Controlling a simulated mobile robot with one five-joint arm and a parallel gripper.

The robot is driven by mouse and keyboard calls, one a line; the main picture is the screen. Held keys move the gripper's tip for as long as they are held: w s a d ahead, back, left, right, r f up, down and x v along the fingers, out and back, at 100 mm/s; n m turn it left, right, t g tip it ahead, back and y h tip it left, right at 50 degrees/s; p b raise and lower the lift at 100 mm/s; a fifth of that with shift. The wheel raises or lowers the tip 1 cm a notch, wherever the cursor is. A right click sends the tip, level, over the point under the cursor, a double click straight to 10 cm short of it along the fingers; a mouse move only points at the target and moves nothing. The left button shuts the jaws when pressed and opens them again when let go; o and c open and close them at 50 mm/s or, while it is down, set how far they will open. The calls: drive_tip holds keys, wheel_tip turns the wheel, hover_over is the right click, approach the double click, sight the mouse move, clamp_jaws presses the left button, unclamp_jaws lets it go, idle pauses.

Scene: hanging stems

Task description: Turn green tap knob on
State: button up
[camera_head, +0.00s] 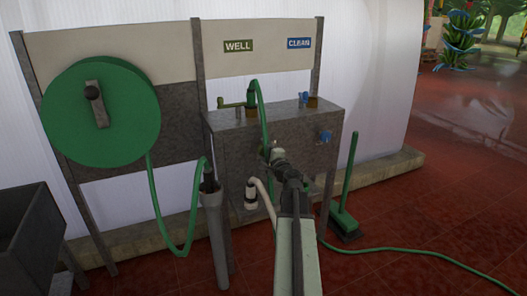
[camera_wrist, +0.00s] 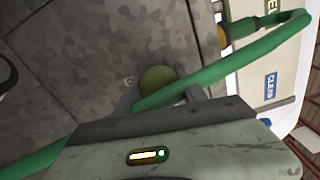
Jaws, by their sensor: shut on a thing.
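The green tap knob (camera_wrist: 158,78) is a round olive-green knob on the grey metal panel in the wrist view. My gripper (camera_wrist: 163,88) has its two fingers on either side of it, shut on it. A green hose (camera_wrist: 225,65) crosses in front of the fingers and hides part of the grip. In the head view my gripper (camera_head: 273,154) is at the front face of the metal tap stand (camera_head: 232,140) and covers the knob.
A blue knob (camera_head: 325,136) is on the stand's right front. WELL (camera_head: 238,46) and CLEAN (camera_head: 299,43) signs hang above. A green hose reel (camera_head: 125,120) is at left. A green broom (camera_head: 344,215) stands right of the stand. Open red tiled floor lies at right.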

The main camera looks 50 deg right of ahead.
drive_tip(key=shift+n, duration=0.6)
drive_tip(key=o, duration=1.4)
drive_tip(key=shift+w, duration=0.1)
drive_tip(key=shift+c, duration=0.2)
drive_tip(key=v, duration=0.8)
